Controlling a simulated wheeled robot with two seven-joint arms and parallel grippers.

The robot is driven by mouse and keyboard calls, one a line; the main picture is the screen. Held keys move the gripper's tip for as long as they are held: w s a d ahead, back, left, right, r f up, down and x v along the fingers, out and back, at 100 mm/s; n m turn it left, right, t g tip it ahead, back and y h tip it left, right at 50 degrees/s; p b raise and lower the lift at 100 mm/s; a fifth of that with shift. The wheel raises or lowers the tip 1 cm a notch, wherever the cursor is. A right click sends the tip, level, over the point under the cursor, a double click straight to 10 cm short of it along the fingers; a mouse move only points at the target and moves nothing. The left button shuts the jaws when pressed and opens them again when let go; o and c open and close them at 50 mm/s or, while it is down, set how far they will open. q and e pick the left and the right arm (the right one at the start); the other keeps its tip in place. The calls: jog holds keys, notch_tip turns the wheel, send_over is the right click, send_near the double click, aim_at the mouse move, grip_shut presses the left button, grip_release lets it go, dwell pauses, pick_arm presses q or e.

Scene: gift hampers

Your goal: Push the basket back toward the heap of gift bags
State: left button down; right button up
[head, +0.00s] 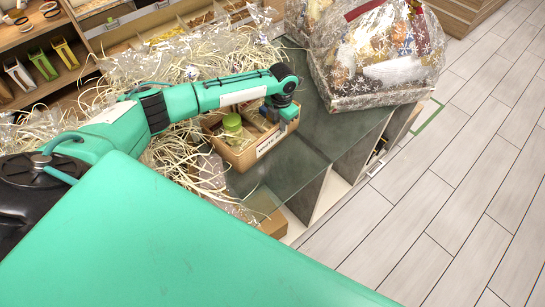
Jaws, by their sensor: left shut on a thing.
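The basket (262,152) is a small tan open box with a printed label on its front wall. It stands on the dark glass counter and holds a green-lidded jar (232,123) and other small items. My left arm reaches over it from the left. My left gripper (284,122) points down at the basket's right end and is shut on its wall; the fingertips are partly hidden. The heap of gift bags (150,70), clear crinkled bags mixed with pale straw, lies behind and left of the basket, close to it. My right gripper is out of view.
A large wrapped hamper (375,55) stands at the counter's back right. The glass counter (293,165) is bare right of the basket and ends at an edge above the tiled floor (440,190). Shelves with small goods (40,60) stand at the upper left.

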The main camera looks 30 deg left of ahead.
pick_arm(q)
jog(key=shift+w+a+b, duration=0.25)
jog(key=shift+w+a, duration=0.05)
jog(key=shift+a, duration=0.25)
jog(key=shift+w+a+b, duration=0.25)
jog(key=shift+w+a, duration=0.05)
jog(key=shift+a, duration=0.25)
